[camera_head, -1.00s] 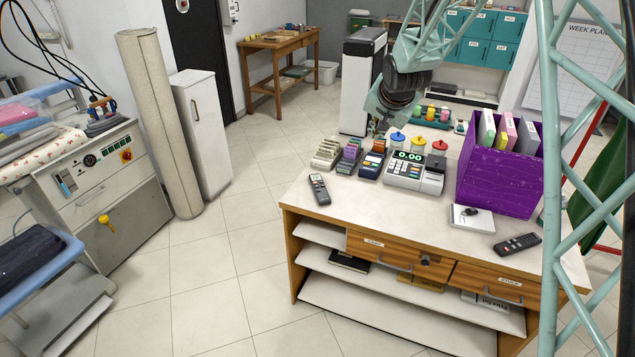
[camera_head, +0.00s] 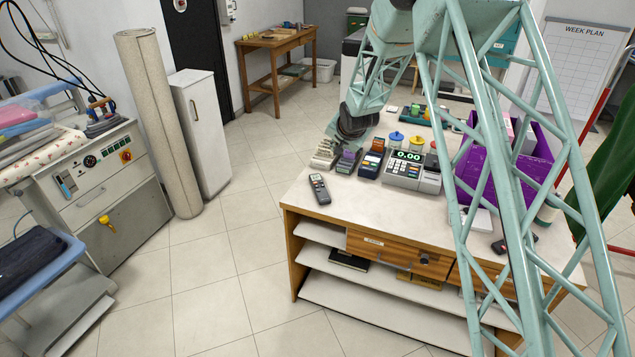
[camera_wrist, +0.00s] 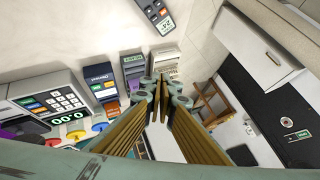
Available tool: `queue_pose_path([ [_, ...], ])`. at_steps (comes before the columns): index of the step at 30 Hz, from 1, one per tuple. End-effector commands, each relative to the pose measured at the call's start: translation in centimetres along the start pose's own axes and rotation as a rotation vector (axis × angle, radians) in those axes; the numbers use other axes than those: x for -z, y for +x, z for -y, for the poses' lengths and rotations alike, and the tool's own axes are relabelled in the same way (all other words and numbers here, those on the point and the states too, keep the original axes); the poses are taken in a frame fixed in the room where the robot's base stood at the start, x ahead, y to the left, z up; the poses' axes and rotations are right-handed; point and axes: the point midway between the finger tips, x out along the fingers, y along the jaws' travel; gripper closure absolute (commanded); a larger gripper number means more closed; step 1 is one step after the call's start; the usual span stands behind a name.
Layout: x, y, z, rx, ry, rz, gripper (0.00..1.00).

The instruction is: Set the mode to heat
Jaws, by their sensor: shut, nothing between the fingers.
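A dark grey remote with a small lit display (camera_head: 320,188) lies on the left part of the counter. A second, black remote (camera_head: 501,246) lies at the counter's right, partly hidden behind my arm. My gripper (camera_wrist: 163,88) is shut and empty, in the air near the row of card terminals at the counter's back left. In the head view its fingertips are hard to make out. No mode label is legible.
Card terminals (camera_head: 372,160) and a cash register (camera_head: 406,170) showing 0.00 stand behind the remote. A purple box (camera_head: 535,165) stands at the right. The counter top (camera_head: 375,205) right of the grey remote is clear. A white cabinet (camera_head: 200,135) stands at the left.

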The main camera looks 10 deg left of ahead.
Motion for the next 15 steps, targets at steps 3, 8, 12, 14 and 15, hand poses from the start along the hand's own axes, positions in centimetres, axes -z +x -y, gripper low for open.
queue_pose_path([
  [3, -0.9, 1.9, 0.3, 0.011, 0.010, 0.001, 1.00],
  [8, -1.8, 4.1, 0.7, 0.026, 0.023, 0.001, 1.00],
  [12, -2.3, 5.3, 0.9, 0.037, 0.033, 0.000, 1.00],
  [14, -2.5, 5.7, 0.9, 0.039, 0.036, 0.000, 1.00],
  [15, -2.6, 5.8, 1.0, 0.041, 0.037, 0.000, 1.00],
])
